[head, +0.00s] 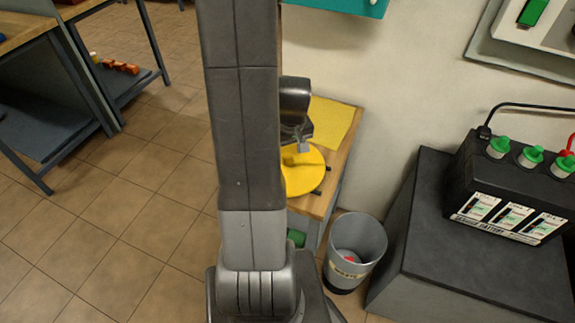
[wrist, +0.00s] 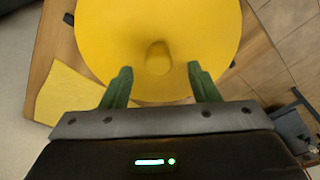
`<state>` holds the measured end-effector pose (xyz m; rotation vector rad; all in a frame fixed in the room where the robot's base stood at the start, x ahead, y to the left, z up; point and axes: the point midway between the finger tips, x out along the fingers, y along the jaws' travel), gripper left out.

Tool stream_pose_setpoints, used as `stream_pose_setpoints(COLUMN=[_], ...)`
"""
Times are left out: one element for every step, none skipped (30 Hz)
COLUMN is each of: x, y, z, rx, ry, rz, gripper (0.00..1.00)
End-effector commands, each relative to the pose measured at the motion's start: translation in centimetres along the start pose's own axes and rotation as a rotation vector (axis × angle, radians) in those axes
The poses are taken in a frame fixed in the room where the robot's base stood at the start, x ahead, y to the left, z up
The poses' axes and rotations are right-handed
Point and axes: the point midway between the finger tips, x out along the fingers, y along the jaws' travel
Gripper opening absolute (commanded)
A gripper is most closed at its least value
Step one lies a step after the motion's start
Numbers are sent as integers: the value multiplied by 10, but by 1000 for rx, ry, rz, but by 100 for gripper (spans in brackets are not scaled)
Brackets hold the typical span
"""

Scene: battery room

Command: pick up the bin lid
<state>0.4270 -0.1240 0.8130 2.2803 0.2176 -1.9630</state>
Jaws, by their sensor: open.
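The bin lid is a round yellow disc (head: 303,180) with a raised knob in the middle. It lies on a small wooden-topped table beside the wall, partly hidden by my arm in the head view. In the wrist view the lid (wrist: 190,28) fills the upper middle, and its knob (wrist: 158,58) shows ahead of the fingertips. My gripper (wrist: 160,75) is open and empty, with one green finger on each side of the knob's line. The fingers appear over the lid's near edge; I cannot tell their height above it. The gripper (head: 303,150) also shows above the lid in the head view.
A yellow sheet (head: 333,122) lies on the wooden table (head: 313,205). A grey waste bin (head: 370,240) without a cover stands on the floor beside it. A black battery (head: 510,190) sits on a dark plinth (head: 440,265) at right. Tiled floor at left is open.

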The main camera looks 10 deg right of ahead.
Motion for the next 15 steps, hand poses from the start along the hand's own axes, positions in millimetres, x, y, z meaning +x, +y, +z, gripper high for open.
stream_pose_setpoints(x=[8,13,17,20,23,26,28,29,31,31,31,31,31,31,31], y=[0,0,0,0,0,0,0,0,0,0,0,0,0,0,0], z=[3,4,3,3,2,2,2,2,2,2,2,2,2,2,2], rx=[1,1,0,-1,-1,-1,-1,-1,-1,-1,-1,-1,-1,-1,-1], ry=[-5,-5,-3,-3,-3,-2,-2,-2,-1,-1,-1,0,0,0,0], rz=[-2,-2,-1,-1,-1,-1,0,0,0,0,0,0,0,0,0], gripper=[55,55,55,55,55,55,55,55,55,55,55,55,55,55,55])
